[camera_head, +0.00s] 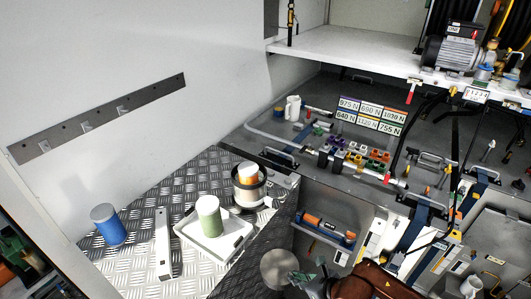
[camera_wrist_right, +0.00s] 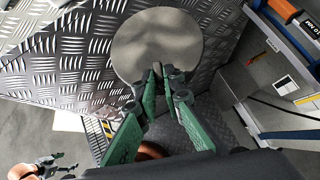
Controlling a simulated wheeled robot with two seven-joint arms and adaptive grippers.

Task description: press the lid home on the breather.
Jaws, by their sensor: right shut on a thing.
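My right gripper (camera_head: 303,279) is low in the head view, its fingers shut on a flat round grey disc (camera_head: 280,268), which looks like the lid. In the right wrist view the green fingers of this gripper (camera_wrist_right: 158,72) pinch the disc's near edge, and the disc (camera_wrist_right: 157,42) extends beyond the tips, clear of any cup. A dark open cup (camera_head: 236,196) with a white and orange insert (camera_head: 248,174) stands on the chequer-plate, up and left of the gripper; it may be the breather. What seems my left gripper (camera_wrist_right: 50,163) shows small in the wrist view; its fingers are unclear.
A white tray (camera_head: 184,234) bears a green cylinder (camera_head: 208,216) beside the cup. An orange-and-blue tool (camera_head: 327,229) lies in a wall holder right of the plate. Bare chequer-plate lies between these things.

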